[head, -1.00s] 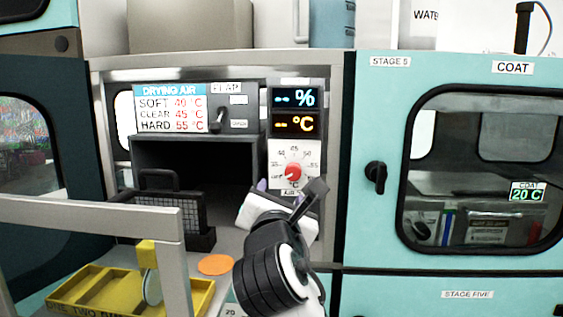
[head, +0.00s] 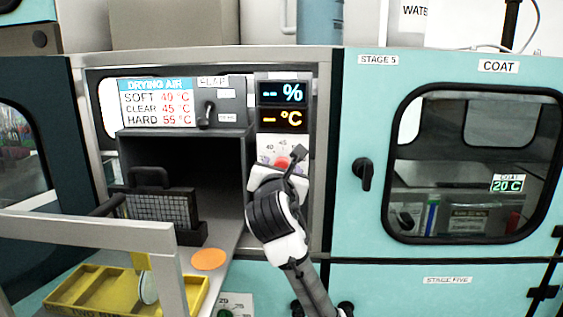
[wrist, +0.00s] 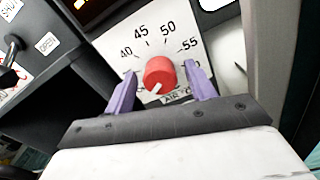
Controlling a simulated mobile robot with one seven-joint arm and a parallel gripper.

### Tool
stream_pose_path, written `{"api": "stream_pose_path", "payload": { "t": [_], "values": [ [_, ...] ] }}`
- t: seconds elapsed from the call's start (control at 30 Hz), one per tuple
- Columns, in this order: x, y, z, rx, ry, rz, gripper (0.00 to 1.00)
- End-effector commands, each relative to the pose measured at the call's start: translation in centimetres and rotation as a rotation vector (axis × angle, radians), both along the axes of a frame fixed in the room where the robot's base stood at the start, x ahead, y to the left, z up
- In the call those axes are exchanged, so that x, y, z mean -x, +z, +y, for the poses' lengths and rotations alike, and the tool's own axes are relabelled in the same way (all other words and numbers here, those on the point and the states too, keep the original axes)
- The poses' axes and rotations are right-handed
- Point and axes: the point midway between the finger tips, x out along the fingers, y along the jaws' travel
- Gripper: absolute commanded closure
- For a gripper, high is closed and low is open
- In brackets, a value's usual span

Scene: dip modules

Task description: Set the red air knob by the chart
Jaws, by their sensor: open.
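The red air knob (wrist: 160,73) sits on a white dial plate (wrist: 186,38) marked 40, 45, 50 and 55. Its white pointer mark points down and slightly left in the tilted wrist view, away from those numbers. My gripper (wrist: 160,88) is open, with a purple finger on each side of the knob and a gap on both sides. In the head view my gripper (head: 279,172) covers most of the dial, and only part of the red knob (head: 283,162) shows. The drying air chart (head: 158,102) reads soft 40, clear 45, hard 55 °C.
Two displays (head: 282,106) above the dial show dashes with % and °C. A flap lever (head: 207,115) is left of them. A dark rack (head: 160,205) stands before the open chamber. A yellow tray (head: 100,290) is lower left. The teal coat cabinet (head: 345,215) is at right.

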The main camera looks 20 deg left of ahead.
Motion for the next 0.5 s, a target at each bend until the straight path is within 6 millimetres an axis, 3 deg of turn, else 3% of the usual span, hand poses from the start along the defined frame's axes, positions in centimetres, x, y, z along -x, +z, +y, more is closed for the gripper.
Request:
{"api": "stream_pose_path", "payload": {
  "t": [0.37,0.5],
  "values": [
    [-0.79,-0.06,0.21,0.0,0.0,0.0,0.45],
    [-0.78,-0.06,0.22,0.0,0.0,0.0,0.59]
  ]
}}
